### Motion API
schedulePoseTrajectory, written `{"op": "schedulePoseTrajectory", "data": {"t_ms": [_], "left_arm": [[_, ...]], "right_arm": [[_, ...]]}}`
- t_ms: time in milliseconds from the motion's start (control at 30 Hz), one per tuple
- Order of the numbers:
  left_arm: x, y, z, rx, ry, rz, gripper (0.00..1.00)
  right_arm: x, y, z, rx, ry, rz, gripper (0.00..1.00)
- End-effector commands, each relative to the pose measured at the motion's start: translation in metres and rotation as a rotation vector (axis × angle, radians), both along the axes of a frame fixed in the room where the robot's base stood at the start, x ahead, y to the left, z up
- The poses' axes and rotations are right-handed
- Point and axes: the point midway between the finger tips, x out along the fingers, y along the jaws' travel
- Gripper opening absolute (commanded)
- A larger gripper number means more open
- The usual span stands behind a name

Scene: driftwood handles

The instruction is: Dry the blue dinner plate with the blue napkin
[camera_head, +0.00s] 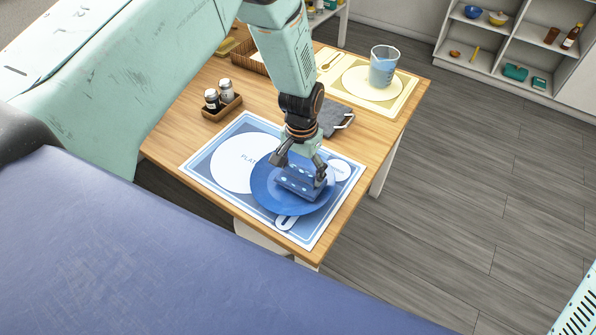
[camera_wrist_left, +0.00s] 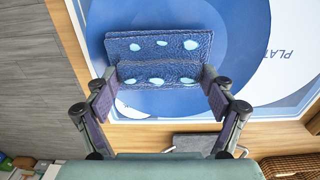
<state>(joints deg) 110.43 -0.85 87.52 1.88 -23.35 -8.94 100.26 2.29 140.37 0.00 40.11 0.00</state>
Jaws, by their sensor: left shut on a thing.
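The blue dinner plate (camera_head: 264,195) lies on a blue-and-white placemat (camera_head: 212,178), right of the printed plate outline. It also shows in the left wrist view (camera_wrist_left: 205,25). My left gripper (camera_head: 300,172) points down over the plate and is shut on the folded blue napkin (camera_head: 294,187). In the left wrist view the napkin (camera_wrist_left: 158,47), dark blue with pale blue spots, is held between the two fingers (camera_wrist_left: 158,85). The napkin is over the plate; whether it touches the surface I cannot tell. My right gripper is not in view.
A wooden caddy with shakers (camera_head: 222,107) stands at the table's left. A yellow placemat (camera_head: 392,98) with a blue-filled cup (camera_head: 383,66) is at the back. Shelves (camera_head: 510,40) stand beyond open floor.

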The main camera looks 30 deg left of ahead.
Motion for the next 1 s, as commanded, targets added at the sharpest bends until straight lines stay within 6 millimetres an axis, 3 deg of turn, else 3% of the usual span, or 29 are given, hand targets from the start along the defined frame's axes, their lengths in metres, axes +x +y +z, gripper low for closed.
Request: {"op": "schedulePoseTrajectory", "data": {"t_ms": [467, 1000], "left_arm": [[0.015, 0.013, 0.0, 0.0, -0.002, 0.001, 0.58], [0.002, 0.029, -0.002, -0.001, 0.0, 0.001, 0.58]], "right_arm": [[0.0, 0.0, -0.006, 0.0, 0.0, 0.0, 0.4], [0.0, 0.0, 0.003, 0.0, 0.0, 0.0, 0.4]]}}
